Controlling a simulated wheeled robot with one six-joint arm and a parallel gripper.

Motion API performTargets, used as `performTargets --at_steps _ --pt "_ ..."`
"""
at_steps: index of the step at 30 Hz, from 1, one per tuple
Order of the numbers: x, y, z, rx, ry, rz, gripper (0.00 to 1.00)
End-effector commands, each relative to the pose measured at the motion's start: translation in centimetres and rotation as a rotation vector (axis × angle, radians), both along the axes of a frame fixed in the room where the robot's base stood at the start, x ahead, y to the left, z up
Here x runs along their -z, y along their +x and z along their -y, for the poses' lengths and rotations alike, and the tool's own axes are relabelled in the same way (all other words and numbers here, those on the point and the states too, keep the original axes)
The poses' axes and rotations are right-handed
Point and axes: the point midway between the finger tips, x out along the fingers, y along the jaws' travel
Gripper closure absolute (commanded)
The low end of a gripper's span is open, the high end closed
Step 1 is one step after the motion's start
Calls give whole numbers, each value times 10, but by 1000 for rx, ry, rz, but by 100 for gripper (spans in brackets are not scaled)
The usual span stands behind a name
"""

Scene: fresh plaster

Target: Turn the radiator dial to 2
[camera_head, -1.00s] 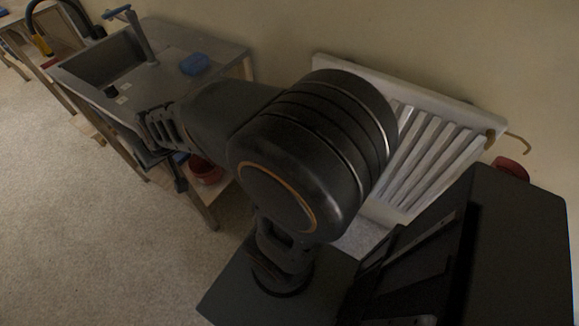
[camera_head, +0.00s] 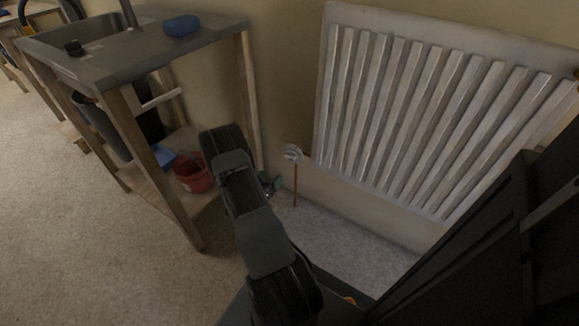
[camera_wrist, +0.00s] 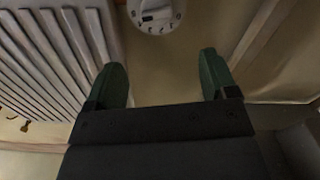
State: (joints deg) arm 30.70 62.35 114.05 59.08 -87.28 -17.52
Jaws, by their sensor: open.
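The radiator dial (camera_head: 292,153) is a small pale round knob at the lower left corner of the white radiator (camera_head: 400,105), above a thin copper pipe. In the head view my gripper is mostly hidden behind my arm; only a bit of green shows.
A bench leg (camera_head: 247,100) is close to the dial's left. Carpet (camera_head: 90,220) is free at left.

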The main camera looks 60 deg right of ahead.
Motion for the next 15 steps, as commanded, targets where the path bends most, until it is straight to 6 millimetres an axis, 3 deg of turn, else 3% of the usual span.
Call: performTargets --at_steps 5,15 --pt "6 -6 21 19 -17 -9 21" --pt "7 -7 86 17 -17 -8 21"
